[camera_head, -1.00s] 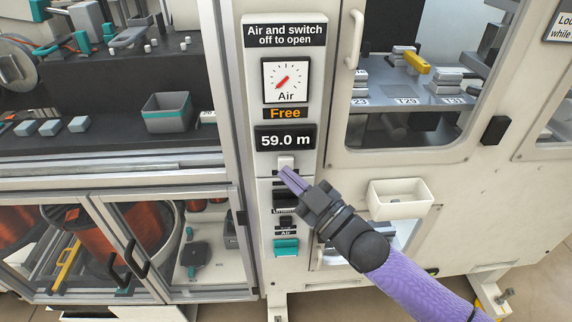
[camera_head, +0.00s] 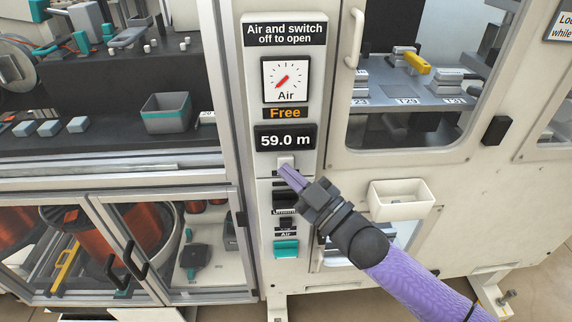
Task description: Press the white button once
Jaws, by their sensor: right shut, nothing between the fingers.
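The white button (camera_head: 286,162) is on the pale control column, just below the black display (camera_head: 285,137) that reads 59.0 m. My right gripper (camera_head: 282,168) is shut and empty. Its purple fingertips are at the lower edge of the button and overlap it slightly in the picture. I cannot tell whether they touch it. My left gripper is not in view.
Below the button are a black switch (camera_head: 285,199) and a teal switch (camera_head: 286,249), partly near my gripper. A dial marked Air (camera_head: 286,80) is above. A white bin (camera_head: 400,199) and a door handle (camera_head: 355,38) stick out on the right.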

